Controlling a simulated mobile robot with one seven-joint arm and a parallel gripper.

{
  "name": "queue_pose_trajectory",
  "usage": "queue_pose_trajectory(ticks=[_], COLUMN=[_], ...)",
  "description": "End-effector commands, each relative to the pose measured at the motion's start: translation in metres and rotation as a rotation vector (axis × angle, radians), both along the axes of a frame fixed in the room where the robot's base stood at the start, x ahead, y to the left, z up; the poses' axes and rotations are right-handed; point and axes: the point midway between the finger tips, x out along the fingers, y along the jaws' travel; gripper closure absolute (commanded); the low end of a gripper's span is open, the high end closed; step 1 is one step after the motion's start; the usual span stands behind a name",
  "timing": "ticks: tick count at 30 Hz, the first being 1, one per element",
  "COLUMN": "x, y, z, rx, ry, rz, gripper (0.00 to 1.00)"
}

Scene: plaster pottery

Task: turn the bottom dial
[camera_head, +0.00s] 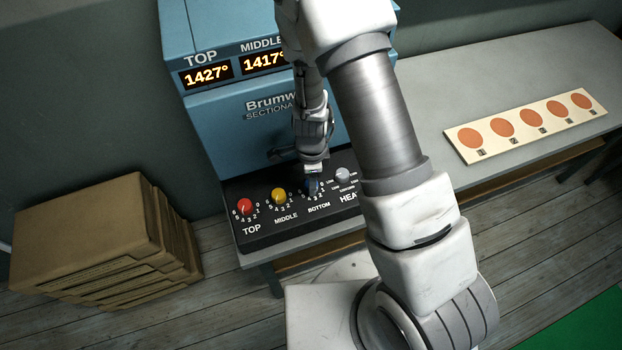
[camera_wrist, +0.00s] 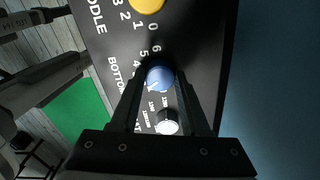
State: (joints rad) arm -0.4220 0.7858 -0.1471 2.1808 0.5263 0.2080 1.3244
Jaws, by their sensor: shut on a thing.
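The bottom dial (camera_wrist: 159,78) is a blue knob on the black control panel (camera_head: 277,226), between the yellow middle dial (camera_head: 278,196) and a grey-white knob (camera_head: 343,175). In the wrist view my gripper (camera_wrist: 160,75) has one finger on each side of the blue knob and is shut on it. In the head view my gripper (camera_head: 312,184) reaches down onto the panel above the word BOTTOM and mostly hides the blue knob. The knob's exact pointer setting is hard to read.
A red top dial (camera_head: 243,206) sits at the panel's left. The blue kiln (camera_head: 225,125) stands behind, its displays reading 1427° and 1417°. Cardboard boxes (camera_head: 90,235) are stacked at left. A board with orange discs (camera_head: 525,124) lies on the grey table at right.

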Motion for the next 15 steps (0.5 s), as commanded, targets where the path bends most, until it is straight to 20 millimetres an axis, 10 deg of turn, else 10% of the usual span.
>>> queue_pose_trajectory(ticks=[15], x=[0.0007], y=[0.0001], z=[-0.0018], rx=[0.001], ry=[-0.002], rz=[0.374], gripper=[1.00])
